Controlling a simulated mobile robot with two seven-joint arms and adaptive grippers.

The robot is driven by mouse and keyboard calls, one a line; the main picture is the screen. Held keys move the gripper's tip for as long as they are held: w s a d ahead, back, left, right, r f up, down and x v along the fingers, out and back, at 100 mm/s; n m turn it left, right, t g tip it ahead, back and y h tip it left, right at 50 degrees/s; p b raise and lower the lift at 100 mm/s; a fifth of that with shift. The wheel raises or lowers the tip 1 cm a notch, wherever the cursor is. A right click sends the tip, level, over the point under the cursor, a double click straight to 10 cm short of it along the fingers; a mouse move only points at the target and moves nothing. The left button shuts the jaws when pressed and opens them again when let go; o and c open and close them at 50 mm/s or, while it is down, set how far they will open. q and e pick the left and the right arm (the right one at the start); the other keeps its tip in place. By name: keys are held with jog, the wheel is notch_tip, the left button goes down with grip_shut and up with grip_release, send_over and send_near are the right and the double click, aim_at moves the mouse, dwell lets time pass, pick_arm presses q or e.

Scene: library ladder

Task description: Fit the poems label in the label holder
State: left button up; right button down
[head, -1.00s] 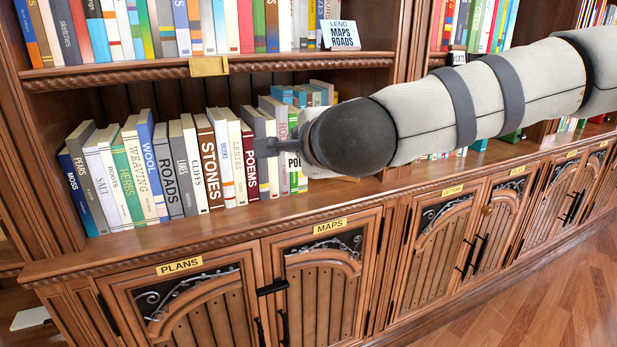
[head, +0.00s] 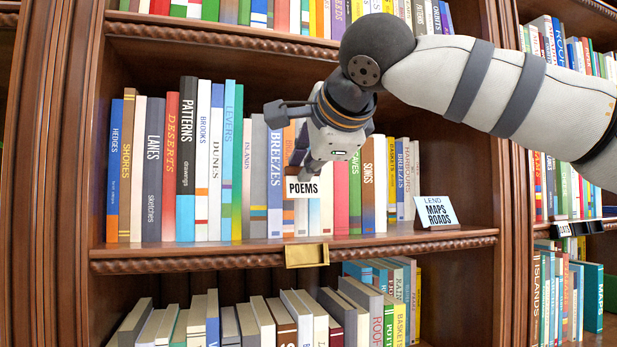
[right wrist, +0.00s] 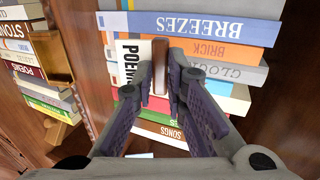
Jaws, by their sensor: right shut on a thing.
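The poems label (head: 302,187) is a small white card with black POEMS lettering. My right gripper (head: 312,165) is shut on it and holds it upright in front of the books on the middle shelf. In the right wrist view the label (right wrist: 130,62) shows sideways beside the fingertips (right wrist: 160,82), with a brown piece between the fingers. The brass label holder (head: 306,256) is on the shelf's front edge, below the label and apart from it. No card shows in it. My left gripper is not in view.
A LEND MAPS ROADS card (head: 436,211) stands on the shelf to the right. A row of books (head: 200,165) stands behind the label. The shelf edge (head: 200,252) juts out below, with more books (head: 270,320) under it. The space before the holder is clear.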

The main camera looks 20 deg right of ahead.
jog(key=shift+t, duration=0.3)
jog(key=shift+s+f, duration=0.2)
jog(key=shift+f, duration=0.8)
jog(key=shift+s+f, duration=0.2)
jog(key=shift+f, duration=0.75)
jog(key=shift+s+f, duration=0.2)
jog(key=shift+f, duration=0.8)
jog(key=shift+s+f, duration=0.2)
jog(key=shift+f, duration=0.85)
jog(key=shift+s+f, duration=0.2)
jog(key=shift+f, duration=0.8)
jog(key=c, duration=1.5)
grip_release()
jog(key=shift+c, duration=0.2)
jog(key=v, duration=1.2)
jog(key=shift+d, duration=0.15)
